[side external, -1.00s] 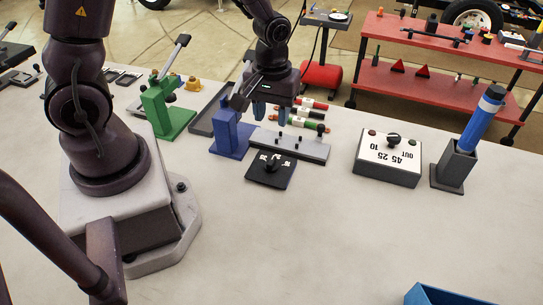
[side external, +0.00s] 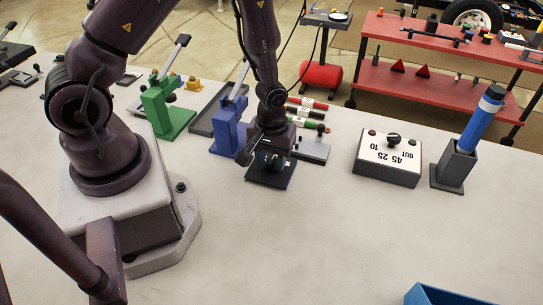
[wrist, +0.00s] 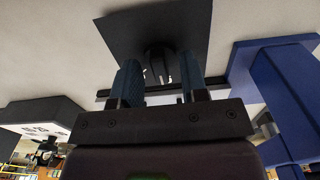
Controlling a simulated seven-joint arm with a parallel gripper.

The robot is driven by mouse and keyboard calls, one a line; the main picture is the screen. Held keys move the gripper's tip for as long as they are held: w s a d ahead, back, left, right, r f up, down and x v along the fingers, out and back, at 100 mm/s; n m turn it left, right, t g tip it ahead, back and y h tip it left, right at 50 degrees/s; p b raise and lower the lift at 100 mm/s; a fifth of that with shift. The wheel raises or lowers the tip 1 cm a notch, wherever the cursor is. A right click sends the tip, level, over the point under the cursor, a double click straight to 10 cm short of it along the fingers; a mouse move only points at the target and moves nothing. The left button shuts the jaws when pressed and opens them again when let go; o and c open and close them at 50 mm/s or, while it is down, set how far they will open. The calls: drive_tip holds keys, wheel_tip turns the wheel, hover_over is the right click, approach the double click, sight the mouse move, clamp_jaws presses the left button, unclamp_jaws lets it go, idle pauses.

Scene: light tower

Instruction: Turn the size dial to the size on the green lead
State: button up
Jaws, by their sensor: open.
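The size dial is a black square plate (side external: 268,181) with a round knob; its markings are hidden or too small to read now. My gripper (side external: 268,162) is down over the plate in the side view and covers the knob. In the wrist view the dark knob (wrist: 158,60) stands between my two blue fingers (wrist: 160,80), with the plate (wrist: 150,25) behind it. The fingers are apart; I cannot tell whether either touches the knob. The green lead (side external: 311,124) lies behind the grey bar, partly hidden by my arm; its size mark is unreadable.
A blue clamp stand (side external: 228,135) is close left of my gripper, and a grey bar (side external: 314,151) lies close behind. Red-ended leads (side external: 308,103) lie farther back. A white dial box (side external: 388,158) and a holder with a blue cylinder (side external: 480,120) stand right.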

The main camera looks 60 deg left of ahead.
drive_tip(key=shift+c, duration=0.2)
clamp_jaws()
drive_tip(key=shift+m, duration=0.3)
drive_tip(key=m, duration=0.4)
drive_tip(key=shift+m, duration=0.3)
drive_tip(key=m, duration=0.4)
drive_tip(key=shift+m, duration=0.3)
drive_tip(key=shift+o, duration=0.2)
unclamp_jaws()
